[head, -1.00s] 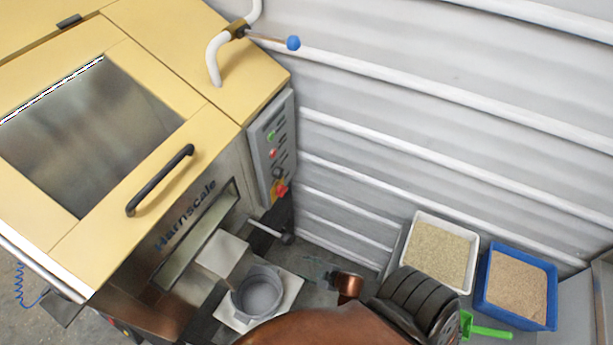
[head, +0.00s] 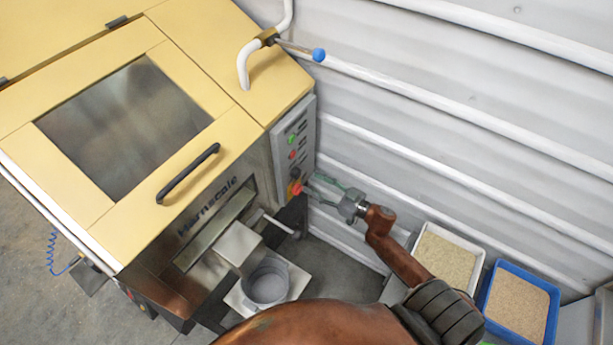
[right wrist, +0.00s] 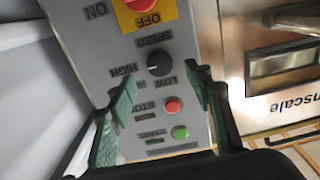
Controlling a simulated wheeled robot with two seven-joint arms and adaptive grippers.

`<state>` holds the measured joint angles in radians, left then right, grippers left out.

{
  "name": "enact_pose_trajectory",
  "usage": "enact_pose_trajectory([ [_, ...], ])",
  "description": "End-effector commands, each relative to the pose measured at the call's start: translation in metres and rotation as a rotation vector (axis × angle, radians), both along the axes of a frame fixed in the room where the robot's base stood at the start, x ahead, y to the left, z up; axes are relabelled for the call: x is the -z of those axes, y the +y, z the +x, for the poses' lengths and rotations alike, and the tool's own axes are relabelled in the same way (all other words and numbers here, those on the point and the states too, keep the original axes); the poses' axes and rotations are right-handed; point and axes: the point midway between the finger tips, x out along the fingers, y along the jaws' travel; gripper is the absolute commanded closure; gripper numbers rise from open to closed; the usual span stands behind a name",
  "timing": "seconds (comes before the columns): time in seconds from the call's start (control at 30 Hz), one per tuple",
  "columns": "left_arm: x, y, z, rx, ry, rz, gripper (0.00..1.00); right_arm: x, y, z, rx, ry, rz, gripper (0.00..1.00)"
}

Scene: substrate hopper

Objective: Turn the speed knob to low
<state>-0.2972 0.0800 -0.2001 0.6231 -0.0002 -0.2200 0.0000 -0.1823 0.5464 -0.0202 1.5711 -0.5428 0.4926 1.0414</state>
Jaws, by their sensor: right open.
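The black speed knob (right wrist: 158,63) is on the grey control panel (right wrist: 110,45), which appears upside down in the right wrist view. HIGH is printed on the knob's left and LOW on its lower right. A pale mark on the knob seems to face the HIGH side, but it is small. In the head view the panel (head: 303,118) is on the machine's right side. My right gripper (head: 308,187) is open and empty in front of the panel's lower part. In the wrist view its green fingers (right wrist: 160,93) are apart, with the knob beyond and between them. My left gripper is out of view.
A red-and-yellow ON/OFF switch (right wrist: 143,10) is close to the knob. A red button (right wrist: 172,106) and a green button (right wrist: 180,132) are on its other side. A ribbed wall (head: 450,120) stands right of the machine. A grey pot (head: 267,282) is below.

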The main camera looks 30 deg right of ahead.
Motion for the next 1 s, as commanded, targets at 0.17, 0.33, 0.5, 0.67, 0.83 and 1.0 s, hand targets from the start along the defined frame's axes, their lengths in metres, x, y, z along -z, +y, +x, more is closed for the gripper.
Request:
enact_pose_trajectory([
  [0.17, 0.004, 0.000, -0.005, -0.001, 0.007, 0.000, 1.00, 0.001, 0.011, 0.028, 0.002, -0.003, -0.001, 0.53],
  [0.33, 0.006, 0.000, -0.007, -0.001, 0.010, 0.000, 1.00, 0.002, 0.019, 0.047, 0.002, 0.000, -0.001, 0.53],
  [0.5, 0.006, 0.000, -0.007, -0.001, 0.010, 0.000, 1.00, 0.001, 0.023, 0.056, 0.003, 0.001, -0.001, 0.53],
  [0.67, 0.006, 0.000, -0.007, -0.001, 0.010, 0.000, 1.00, 0.001, 0.023, 0.056, 0.003, 0.001, -0.002, 0.53],
  [0.83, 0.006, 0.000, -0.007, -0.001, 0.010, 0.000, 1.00, 0.001, 0.023, 0.056, 0.004, 0.001, -0.001, 0.58],
  [1.0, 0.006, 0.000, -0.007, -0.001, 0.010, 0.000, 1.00, 0.001, 0.023, 0.056, 0.004, 0.001, -0.001, 0.70],
])
